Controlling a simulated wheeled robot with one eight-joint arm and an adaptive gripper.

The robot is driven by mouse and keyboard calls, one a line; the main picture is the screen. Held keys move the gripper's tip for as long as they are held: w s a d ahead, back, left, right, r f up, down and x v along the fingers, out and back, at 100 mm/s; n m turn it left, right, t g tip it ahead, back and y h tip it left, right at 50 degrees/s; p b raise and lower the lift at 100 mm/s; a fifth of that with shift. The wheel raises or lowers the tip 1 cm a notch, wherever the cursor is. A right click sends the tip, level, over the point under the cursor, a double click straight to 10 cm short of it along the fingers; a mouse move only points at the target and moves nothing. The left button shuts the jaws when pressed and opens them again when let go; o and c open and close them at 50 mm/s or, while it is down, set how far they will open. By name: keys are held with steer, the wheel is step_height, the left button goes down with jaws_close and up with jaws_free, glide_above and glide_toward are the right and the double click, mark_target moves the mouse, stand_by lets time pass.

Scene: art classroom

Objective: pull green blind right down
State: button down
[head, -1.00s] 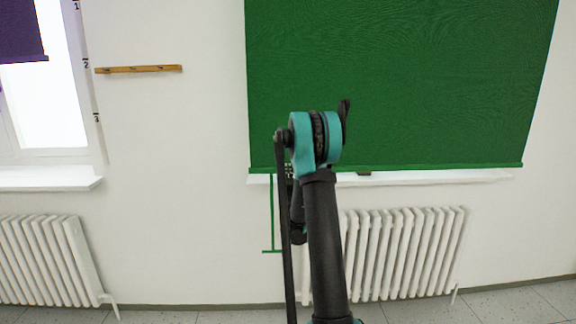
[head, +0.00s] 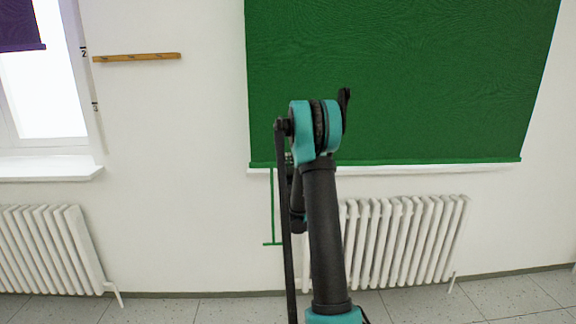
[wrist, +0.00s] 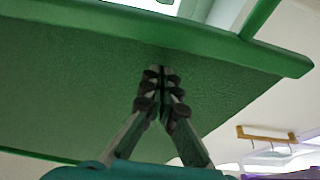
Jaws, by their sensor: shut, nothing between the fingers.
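The green blind (head: 400,80) hangs over the window in the head view, with its bottom bar (head: 400,161) at about the height of the white sill. A thin green pull rod (head: 272,205) with a short crossbar hangs below its left end. In the wrist view the blind (wrist: 70,80) fills most of the picture. Its bottom bar (wrist: 190,36) runs across the top, and a green rod (wrist: 262,15) meets it near the right. My gripper (wrist: 160,72) is shut and empty in front of the blind cloth. In the head view my arm hides it.
A white radiator (head: 405,240) stands below the white sill (head: 450,168). Another radiator (head: 50,250) and a window with a purple blind (head: 20,25) are at left. A wooden peg rail (head: 137,57) is on the wall between. The floor strip in front is clear.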

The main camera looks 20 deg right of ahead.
steer(key=s+a+f+n+g+y, duration=0.1)
steer(key=s+a+f+g+y, duration=0.2)
steer(key=s, duration=0.5)
steer(key=s+a+f+n+g, duration=0.1)
steer(key=s+a+f+g, duration=0.3)
steer(key=s, duration=0.3)
steer(key=s+a+f+n+g+y, duration=0.1)
steer(key=s+a+f+y, duration=0.15)
steer(key=s+a, duration=0.4)
steer(key=s+f+g, duration=0.3)
steer(key=s, duration=0.6)
steer(key=s+f+g, duration=0.3)
steer(key=s+f, duration=0.1)
steer(key=s, duration=0.5)
steer(key=s+f+g, duration=0.3)
steer(key=s+f, duration=0.1)
steer(key=s, duration=0.5)
steer(key=shift+s+a, duration=0.3)
